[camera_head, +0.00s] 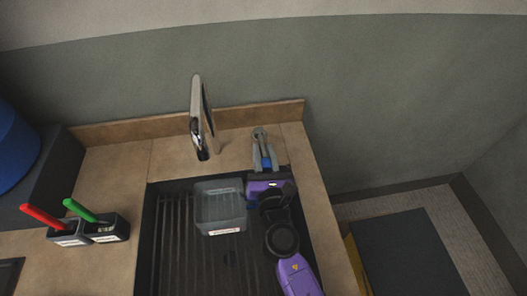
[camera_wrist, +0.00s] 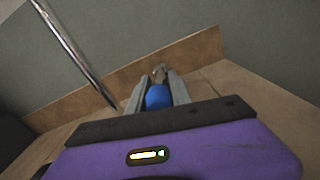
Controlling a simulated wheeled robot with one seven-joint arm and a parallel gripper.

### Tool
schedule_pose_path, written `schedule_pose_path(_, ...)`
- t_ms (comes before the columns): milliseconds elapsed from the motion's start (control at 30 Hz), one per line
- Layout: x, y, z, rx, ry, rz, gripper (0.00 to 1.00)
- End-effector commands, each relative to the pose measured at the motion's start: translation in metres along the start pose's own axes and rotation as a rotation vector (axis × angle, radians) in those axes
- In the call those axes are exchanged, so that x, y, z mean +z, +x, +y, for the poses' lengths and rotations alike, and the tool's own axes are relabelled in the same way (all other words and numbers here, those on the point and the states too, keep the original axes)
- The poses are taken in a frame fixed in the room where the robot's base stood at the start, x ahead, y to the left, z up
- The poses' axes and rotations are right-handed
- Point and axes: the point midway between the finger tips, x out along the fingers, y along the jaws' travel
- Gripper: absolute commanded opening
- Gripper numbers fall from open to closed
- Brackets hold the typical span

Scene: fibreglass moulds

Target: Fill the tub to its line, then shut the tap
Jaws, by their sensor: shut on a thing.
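A clear grey tub (camera_head: 220,209) with a pale label low on its front stands in the dark ribbed sink (camera_head: 172,235). Its fill line and water level cannot be made out. The tall chrome tap spout (camera_head: 200,115) stands behind the tub; it also shows in the wrist view (camera_wrist: 72,47). I see no clear stream. My gripper (camera_head: 263,152) is right of the spout, behind the tub. Its fingers are closed around what looks like the tap handle (camera_head: 259,134), a small metal piece; a blue part (camera_wrist: 158,97) shows between the fingers. The fingers hide much of it.
My purple arm reaches over the sink's right side, close to the tub. Two dark holders (camera_head: 106,230) with a red and a green handle stand left of the sink. A blue rounded object (camera_head: 14,145) is at far left. The wooden backsplash (camera_head: 120,129) runs behind.

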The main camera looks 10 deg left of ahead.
Motion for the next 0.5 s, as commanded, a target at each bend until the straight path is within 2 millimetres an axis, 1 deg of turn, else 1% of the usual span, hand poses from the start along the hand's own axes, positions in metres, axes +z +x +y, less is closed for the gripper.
schedule_pose_path(233, 0.001, 0.001, -0.005, 0.116, -0.001, 0.026, 0.0)
schedule_pose_path(500, 0.004, 0.004, -0.017, 0.262, -0.001, 0.053, 0.0)
